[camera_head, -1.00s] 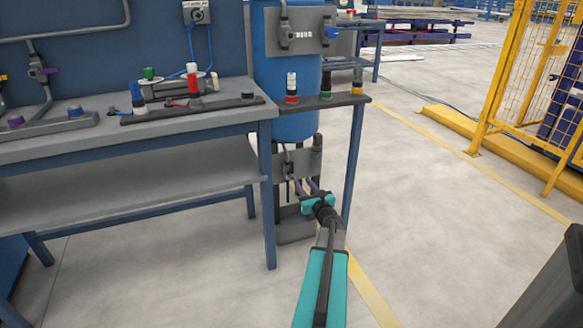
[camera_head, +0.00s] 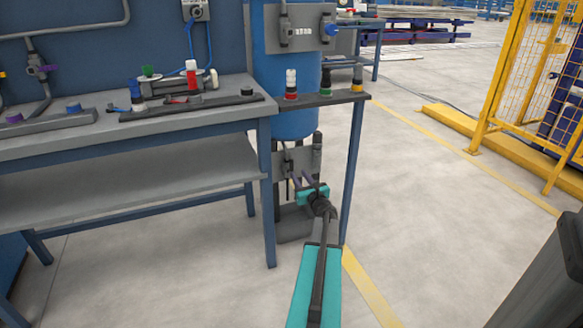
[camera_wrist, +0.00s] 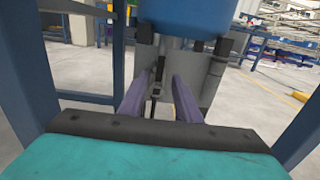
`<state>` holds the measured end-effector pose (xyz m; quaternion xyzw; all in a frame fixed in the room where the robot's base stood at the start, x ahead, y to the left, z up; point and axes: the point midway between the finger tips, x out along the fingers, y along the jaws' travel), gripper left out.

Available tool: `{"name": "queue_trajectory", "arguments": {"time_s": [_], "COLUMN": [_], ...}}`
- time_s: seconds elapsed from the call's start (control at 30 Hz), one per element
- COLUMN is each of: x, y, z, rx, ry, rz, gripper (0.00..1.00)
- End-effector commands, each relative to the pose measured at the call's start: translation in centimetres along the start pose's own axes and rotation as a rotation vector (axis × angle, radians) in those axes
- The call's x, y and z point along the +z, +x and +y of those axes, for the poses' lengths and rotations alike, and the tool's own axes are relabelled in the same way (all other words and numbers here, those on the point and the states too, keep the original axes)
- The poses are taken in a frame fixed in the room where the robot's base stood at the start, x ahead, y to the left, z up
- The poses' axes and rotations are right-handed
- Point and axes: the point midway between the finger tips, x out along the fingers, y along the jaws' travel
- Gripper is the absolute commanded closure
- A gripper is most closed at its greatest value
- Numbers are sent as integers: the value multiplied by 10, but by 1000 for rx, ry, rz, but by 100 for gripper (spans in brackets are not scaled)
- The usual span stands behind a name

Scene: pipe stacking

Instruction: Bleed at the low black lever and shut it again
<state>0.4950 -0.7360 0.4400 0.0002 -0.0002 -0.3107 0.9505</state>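The low black lever (camera_wrist: 154,92) hangs down from a grey valve plate (camera_head: 302,160) under the blue tank (camera_head: 293,110). My gripper (camera_head: 301,180) is in front of that plate, low between the table legs. In the wrist view my gripper (camera_wrist: 160,82) has its two purple fingers spread apart. The lever shows in the gap between them, nearer the left finger. I see no finger clearly touching it, and I cannot tell how deep it sits between the fingertips. In the head view my gripper partly hides the lever's lower end.
A blue-legged workbench (camera_head: 200,130) stands to the left, and a narrow shelf (camera_head: 325,99) with several coloured knobs runs above my gripper. A table leg (camera_head: 352,165) is close on the right. Open floor (camera_head: 440,220) lies further right, before a yellow fence (camera_head: 520,70).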

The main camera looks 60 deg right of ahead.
Motion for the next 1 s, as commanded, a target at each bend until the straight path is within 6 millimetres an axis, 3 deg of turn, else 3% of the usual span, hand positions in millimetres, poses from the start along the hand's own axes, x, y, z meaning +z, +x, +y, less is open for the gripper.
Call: {"name": "queue_trajectory", "arguments": {"time_s": [0.7, 1.0], "x": [-1, -1], "y": [78, 97], "z": [-1, -2], "rx": [0, -3], "ry": [-1, 0], "rz": [-1, 0], "gripper": [70, 70]}}
